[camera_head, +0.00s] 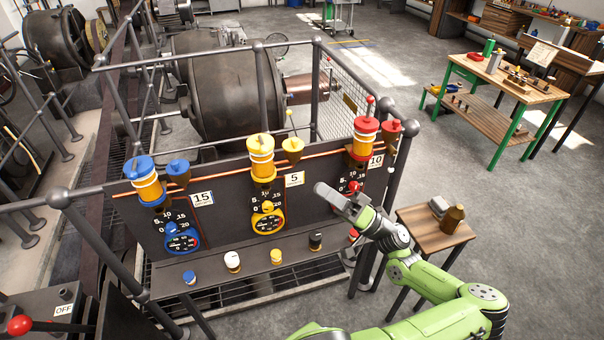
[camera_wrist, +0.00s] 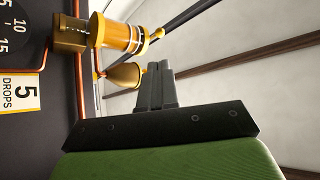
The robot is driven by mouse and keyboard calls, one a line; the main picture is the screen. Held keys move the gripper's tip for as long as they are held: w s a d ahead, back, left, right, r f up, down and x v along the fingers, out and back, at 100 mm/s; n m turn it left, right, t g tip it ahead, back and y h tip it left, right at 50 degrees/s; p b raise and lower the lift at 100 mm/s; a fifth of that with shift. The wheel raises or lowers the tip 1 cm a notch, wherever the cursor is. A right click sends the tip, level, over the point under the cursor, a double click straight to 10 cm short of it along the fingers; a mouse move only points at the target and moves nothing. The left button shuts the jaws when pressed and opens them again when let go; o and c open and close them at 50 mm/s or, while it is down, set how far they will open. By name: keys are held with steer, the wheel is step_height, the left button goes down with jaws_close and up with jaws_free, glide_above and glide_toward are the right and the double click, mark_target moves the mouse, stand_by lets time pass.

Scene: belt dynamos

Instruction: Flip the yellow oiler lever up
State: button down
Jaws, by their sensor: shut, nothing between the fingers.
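The yellow oiler (camera_head: 261,160) stands in the middle of the dark panel, with a yellow funnel cup (camera_head: 293,147) at its right. In the wrist view the oiler (camera_wrist: 122,36) lies sideways at the upper left, with the cup (camera_wrist: 126,75) below it. A small yellow end piece (camera_wrist: 158,33) shows on the oiler's cap there; I cannot tell surely whether it is the lever, or its position. My gripper (camera_head: 322,190) is shut and empty, in front of the panel between the yellow and red oilers. Its closed fingers (camera_wrist: 155,84) are beside the cup, apparently apart from the oiler.
A blue oiler (camera_head: 146,182) stands left and a red oiler (camera_head: 363,140) right, its red-knobbed lever upright. Several knobs line the shelf below.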

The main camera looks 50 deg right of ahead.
steer(key=p, duration=0.3)
glide_toward(262, 144)
steer(key=x, duration=0.3)
steer(key=a+x, duration=0.1)
steer(key=x, duration=0.1)
steer(key=shift+s+r, duration=0.1)
steer(key=shift+s, duration=0.15)
steer(key=shift+d, duration=0.2)
